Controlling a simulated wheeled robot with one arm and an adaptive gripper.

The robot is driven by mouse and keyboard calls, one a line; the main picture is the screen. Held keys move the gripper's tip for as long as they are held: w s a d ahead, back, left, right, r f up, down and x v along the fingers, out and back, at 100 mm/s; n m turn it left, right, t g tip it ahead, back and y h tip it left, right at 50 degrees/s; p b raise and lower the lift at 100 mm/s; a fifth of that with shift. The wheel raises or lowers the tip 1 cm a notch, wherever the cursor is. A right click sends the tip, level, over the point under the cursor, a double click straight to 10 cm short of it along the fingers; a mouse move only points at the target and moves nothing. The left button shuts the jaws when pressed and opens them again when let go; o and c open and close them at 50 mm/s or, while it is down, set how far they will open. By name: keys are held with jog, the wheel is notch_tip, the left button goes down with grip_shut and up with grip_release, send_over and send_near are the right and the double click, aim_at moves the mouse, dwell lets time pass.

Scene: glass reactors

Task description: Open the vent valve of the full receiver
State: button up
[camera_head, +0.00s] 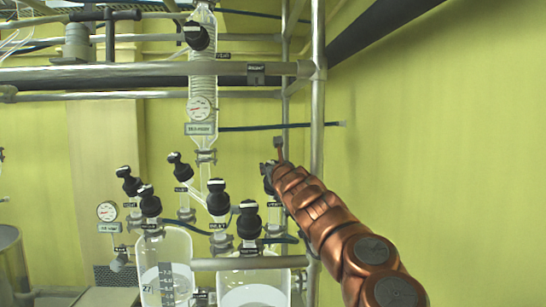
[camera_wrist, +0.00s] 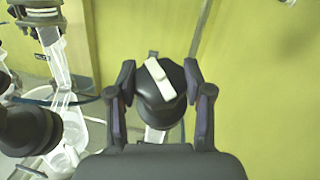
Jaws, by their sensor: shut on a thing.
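A black valve knob with a white bar on top (camera_wrist: 160,84) sits between the fingers of my gripper (camera_wrist: 160,82) in the wrist view. The fingers are shut on its two sides. The white bar is tilted from upper left to lower right. In the head view my gripper (camera_head: 269,174) is at the rightmost glass neck (camera_head: 273,215) and mostly hides that knob. Two glass receivers stand below: a left one (camera_head: 167,250) with a printed scale and a right one (camera_head: 253,276).
Several other black-capped valves stand close on the left, such as one with a large black cap (camera_head: 249,220). A steel post (camera_head: 317,130) rises just right of my gripper. The space right of the post is free.

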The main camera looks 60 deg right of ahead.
jog(key=shift+n+p, duration=0.3)
jog(key=shift+p, duration=0.2)
jog(key=o, duration=1.2)
jog(key=shift+c, duration=0.2)
jog(key=shift+s, duration=0.15)
jog(key=shift+s+a, duration=0.3)
jog(key=shift+s, duration=0.1)
jog(key=v, duration=1)
jog(key=shift+s+a, duration=0.2)
jog(key=shift+s, duration=0.15)
